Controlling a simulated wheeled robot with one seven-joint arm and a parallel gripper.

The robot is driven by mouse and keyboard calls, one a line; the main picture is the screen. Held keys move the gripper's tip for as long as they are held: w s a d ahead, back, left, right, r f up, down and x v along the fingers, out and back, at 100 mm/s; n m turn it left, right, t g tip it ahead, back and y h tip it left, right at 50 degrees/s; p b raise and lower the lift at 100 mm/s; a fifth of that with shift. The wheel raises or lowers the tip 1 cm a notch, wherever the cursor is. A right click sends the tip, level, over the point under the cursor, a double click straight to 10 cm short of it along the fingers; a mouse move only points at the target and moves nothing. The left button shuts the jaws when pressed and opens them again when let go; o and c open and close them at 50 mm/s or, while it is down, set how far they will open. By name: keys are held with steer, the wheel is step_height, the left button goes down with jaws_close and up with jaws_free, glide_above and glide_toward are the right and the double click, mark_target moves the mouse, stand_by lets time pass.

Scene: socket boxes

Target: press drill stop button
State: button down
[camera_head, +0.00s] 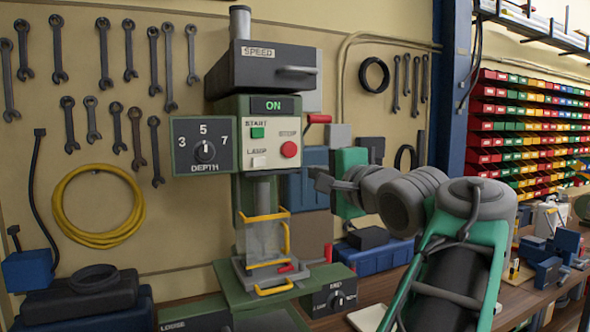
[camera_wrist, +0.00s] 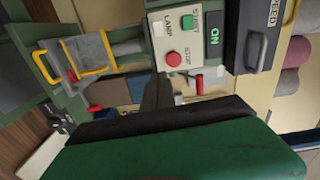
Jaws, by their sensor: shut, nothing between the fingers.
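The drill press (camera_head: 258,105) stands against the pegboard wall, with a green lit ON display (camera_head: 272,106) at its top. Its cream panel holds a red round stop button (camera_head: 289,149), a green start button (camera_head: 257,132) and a white lamp button (camera_head: 259,162). In the wrist view the stop button (camera_wrist: 173,58) shows, labelled STOP, and the display reads ON. My gripper (camera_head: 322,180) is shut and empty, to the right of and a little below the stop button. In the wrist view its dark fingers (camera_wrist: 157,92) point toward the panel, apart from the button in the picture.
A depth dial box (camera_head: 204,146) is left of the panel. A red-knobbed lever (camera_head: 318,118) sticks out right of it. Below are a clear guard with yellow bars (camera_head: 264,240) and a clamp box (camera_head: 335,297). Blue and green boxes stand behind my gripper.

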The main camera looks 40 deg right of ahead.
mark_target(289, 157)
steer(key=shift+s+d+r+m, duration=0.2)
steer(key=shift+s+r+m, duration=0.1)
steer(key=shift+s+r, duration=0.4)
steer(key=p+x, duration=0.2)
steer(key=x, duration=1.2)
steer(key=shift+w+p, duration=0.1)
steer(key=shift+p, duration=0.25)
